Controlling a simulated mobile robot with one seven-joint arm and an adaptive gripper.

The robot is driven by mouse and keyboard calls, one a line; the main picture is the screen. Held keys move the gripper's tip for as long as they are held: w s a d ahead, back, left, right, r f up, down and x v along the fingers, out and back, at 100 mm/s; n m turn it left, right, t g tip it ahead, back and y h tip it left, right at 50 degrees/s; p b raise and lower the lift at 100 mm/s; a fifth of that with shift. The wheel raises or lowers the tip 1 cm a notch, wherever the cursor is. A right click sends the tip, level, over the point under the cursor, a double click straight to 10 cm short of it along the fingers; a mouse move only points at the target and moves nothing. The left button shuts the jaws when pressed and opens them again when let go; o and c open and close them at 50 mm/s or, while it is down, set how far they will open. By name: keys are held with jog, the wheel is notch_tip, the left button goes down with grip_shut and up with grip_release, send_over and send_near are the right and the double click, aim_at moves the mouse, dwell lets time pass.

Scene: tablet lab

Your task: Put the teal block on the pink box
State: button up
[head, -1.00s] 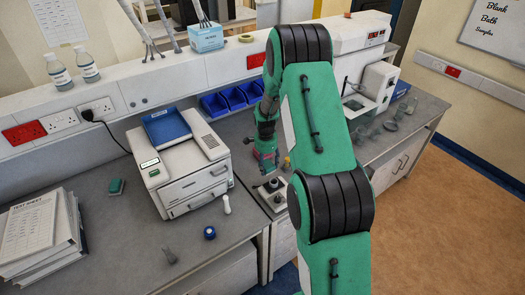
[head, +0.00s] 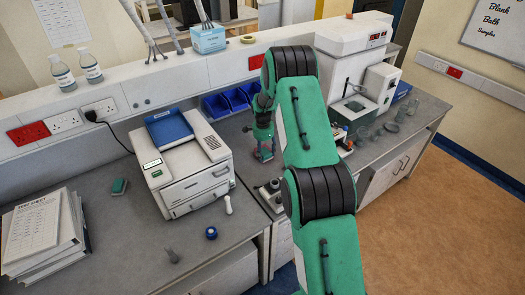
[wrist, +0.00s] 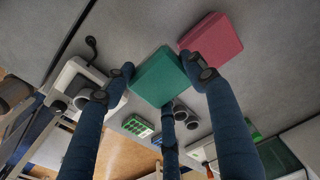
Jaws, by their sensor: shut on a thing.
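The teal block (wrist: 158,78) is between the blue fingers of my gripper (wrist: 161,72) in the wrist view, and the gripper is shut on it. The pink box (wrist: 214,38) lies on the grey bench just beyond the block, to its upper right. One finger partly covers the near side of the box. I cannot tell how high the block is above the bench. In the head view my gripper (head: 265,150) is over the bench right of the printer, too small to show the block clearly.
The white printer (head: 183,165) stands left of my gripper, with blue bins (head: 233,100) behind it. A small device with dark knobs (head: 270,192) is in front. Glassware and small bottles stand to the right.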

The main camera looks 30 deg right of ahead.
aim_at(263, 150)
jog(key=shift+w+d+f+p, duration=0.15)
jog(key=shift+w+d, duration=0.25)
jog(key=shift+w, duration=0.45)
jog(key=shift+w+d+p, duration=0.15)
jog(key=shift+w+d, duration=0.2)
jog(key=shift+w, duration=0.55)
jog(key=shift+w+d+f+p, duration=0.15)
jog(key=shift+w+d, duration=0.25)
jog(key=shift+w, duration=0.45)
jog(key=shift+f+p, duration=0.5)
jog(key=shift+f, duration=1.2)
jog(key=shift+f, duration=0.2)
jog(key=o, duration=1.2)
jog(key=shift+r, duration=0.2)
jog(key=r, duration=0.4)
jog(key=r+b, duration=0.1)
jog(key=r, duration=0.3)
jog(key=r+b, duration=0.1)
jog(key=r, duration=0.3)
jog(key=shift+s+a, duration=0.1)
jog(key=shift+a, duration=0.25)
